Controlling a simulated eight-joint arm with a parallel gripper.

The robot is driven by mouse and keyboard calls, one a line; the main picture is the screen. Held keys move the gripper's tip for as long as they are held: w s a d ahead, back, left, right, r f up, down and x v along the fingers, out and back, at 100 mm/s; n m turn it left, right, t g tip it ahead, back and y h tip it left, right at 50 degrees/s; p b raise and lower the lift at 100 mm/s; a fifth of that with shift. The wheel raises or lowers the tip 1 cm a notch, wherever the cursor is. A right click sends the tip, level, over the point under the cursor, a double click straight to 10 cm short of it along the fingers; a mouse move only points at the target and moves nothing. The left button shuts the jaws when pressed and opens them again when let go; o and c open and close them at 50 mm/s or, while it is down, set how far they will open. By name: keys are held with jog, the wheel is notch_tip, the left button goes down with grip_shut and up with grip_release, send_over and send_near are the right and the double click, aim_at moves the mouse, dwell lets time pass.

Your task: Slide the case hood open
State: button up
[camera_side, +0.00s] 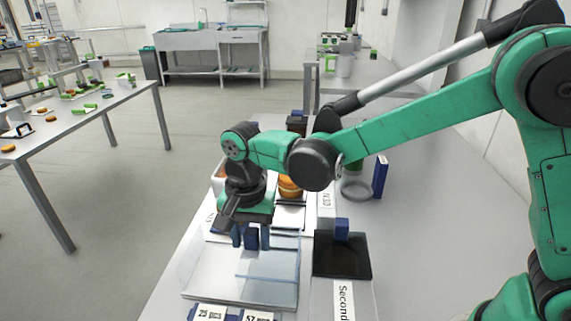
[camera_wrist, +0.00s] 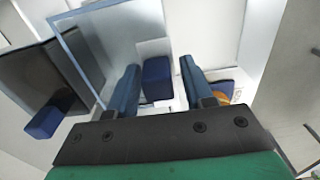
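The case hood (camera_side: 268,265) is a clear, see-through panel on the low case at the front of the table. It also shows as a clear pane in the wrist view (camera_wrist: 120,35). A dark blue block-shaped handle (camera_wrist: 157,80) stands at its edge; in the side view the handle (camera_side: 251,240) shows between my fingers. My gripper (camera_side: 251,236) points down over the case. In the wrist view my gripper (camera_wrist: 160,85) is open, its two blue fingers on either side of the handle with a narrow gap at each side. Whether the fingertips touch the hood is hard to tell.
A dark square panel (camera_side: 342,262) with a blue block (camera_side: 342,229) lies right of the case, near a "Second" label (camera_side: 344,303). An orange-brown stack (camera_side: 289,188) stands behind my gripper. A blue upright block (camera_side: 380,176) and grey ring (camera_side: 356,190) stand farther right.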

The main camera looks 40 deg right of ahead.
jog(key=shift+s, duration=0.15)
jog(key=o, duration=0.5)
jog(key=shift+r, duration=3.45)
jog(key=shift+d, duration=0.1)
jog(key=shift+d+r, duration=0.15)
jog(key=shift+d, duration=0.1)
jog(key=s+d+n+t, duration=0.2)
jog(key=d, duration=0.2)
jog(key=s+d+n+t, duration=0.2)
jog(key=s+d+n, duration=0.1)
jog(key=d, duration=0.1)
jog(key=s+d+n+t, duration=0.2)
jog(key=d+n, duration=0.1)
jog(key=d, duration=0.1)
jog(key=shift+s+d+r+t, duration=0.15)
jog(key=shift+d+t, duration=0.15)
jog(key=shift+s+d+f+n+t, duration=0.25)
jog(key=shift+d+n+t, duration=0.1)
jog(key=shift+n, duration=0.15)
